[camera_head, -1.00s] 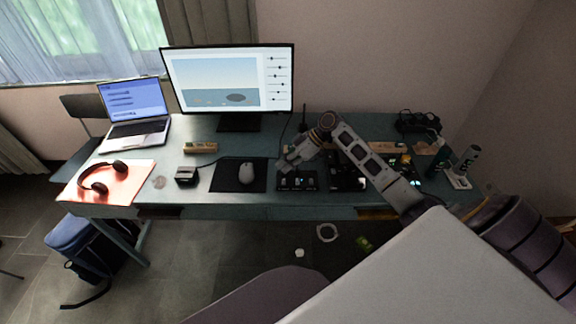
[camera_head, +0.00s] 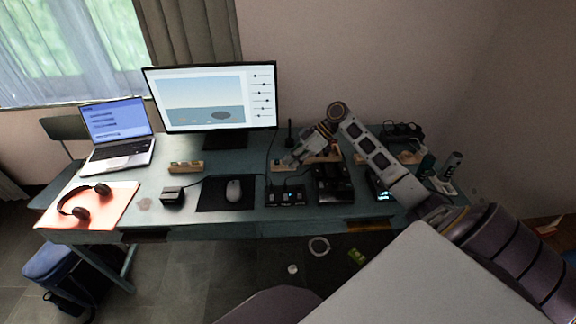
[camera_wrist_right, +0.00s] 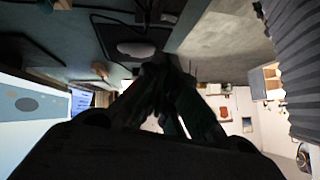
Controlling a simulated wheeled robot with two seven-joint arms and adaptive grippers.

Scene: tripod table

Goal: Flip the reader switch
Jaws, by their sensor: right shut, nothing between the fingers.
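A black switch box (camera_head: 285,196) with several small light switches and a blue light sits near the front edge of the desk, right of the mouse mat. I cannot read which of its switches is the reader one. My right gripper (camera_head: 284,163) is shut and empty above the desk, behind the box in the head view, and seems apart from it. In the right wrist view the closed fingers (camera_wrist_right: 166,98) fill the middle. My left gripper is not in view.
The teal desk (camera_head: 226,170) carries a monitor (camera_head: 213,98), a laptop (camera_head: 119,134), a small black device (camera_head: 172,196), a mouse (camera_head: 233,190) and headphones (camera_head: 85,202). A black stand (camera_head: 333,186) and a lit device (camera_head: 378,187) crowd the right side.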

